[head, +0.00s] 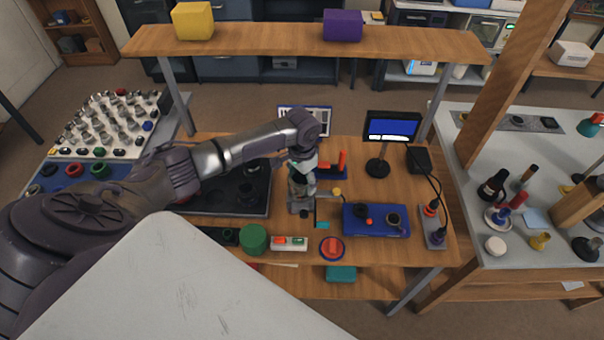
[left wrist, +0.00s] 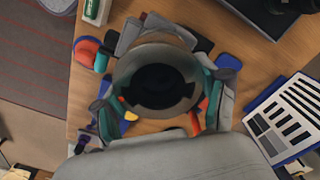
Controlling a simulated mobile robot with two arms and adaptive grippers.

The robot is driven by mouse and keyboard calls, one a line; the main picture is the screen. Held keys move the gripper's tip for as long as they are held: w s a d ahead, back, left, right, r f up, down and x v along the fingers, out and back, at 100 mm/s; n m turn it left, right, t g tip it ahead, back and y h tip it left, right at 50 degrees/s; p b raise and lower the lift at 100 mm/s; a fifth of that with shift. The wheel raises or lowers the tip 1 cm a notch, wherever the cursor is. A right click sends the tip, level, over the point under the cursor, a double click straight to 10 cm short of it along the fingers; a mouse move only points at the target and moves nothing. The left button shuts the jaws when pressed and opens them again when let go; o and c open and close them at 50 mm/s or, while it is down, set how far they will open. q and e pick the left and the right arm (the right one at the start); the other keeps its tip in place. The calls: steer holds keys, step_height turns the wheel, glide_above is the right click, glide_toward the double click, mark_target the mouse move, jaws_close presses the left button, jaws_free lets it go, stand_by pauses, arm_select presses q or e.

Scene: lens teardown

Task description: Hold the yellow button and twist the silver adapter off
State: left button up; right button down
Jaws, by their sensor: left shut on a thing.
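My left gripper (head: 301,196) points down over the middle of the wooden bench. In the left wrist view its teal-padded fingers stand on both sides of a round grey piece with a dark opening (left wrist: 158,82), which looks like the silver adapter, and are shut on it. In the head view a bit of silver shows below the fingers, mostly hidden by them. A small yellow button (head: 337,191) shows just right of the gripper; a yellow speck also shows beside the left finger in the left wrist view (left wrist: 131,116). My right gripper is in neither view.
A blue tray (head: 362,230) with small parts lies right of the gripper. A green cylinder (head: 253,239) and a red round button (head: 332,247) stand near the front edge. A dark tray (head: 228,207) lies left, a small screen (head: 391,128) behind right. A shelf (head: 270,41) spans above.

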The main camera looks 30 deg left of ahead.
mark_target(302, 179)
arm_select(q)
steer(key=shift+r, duration=0.1)
steer(key=shift+r, duration=2.5)
steer(key=shift+f, duration=0.1)
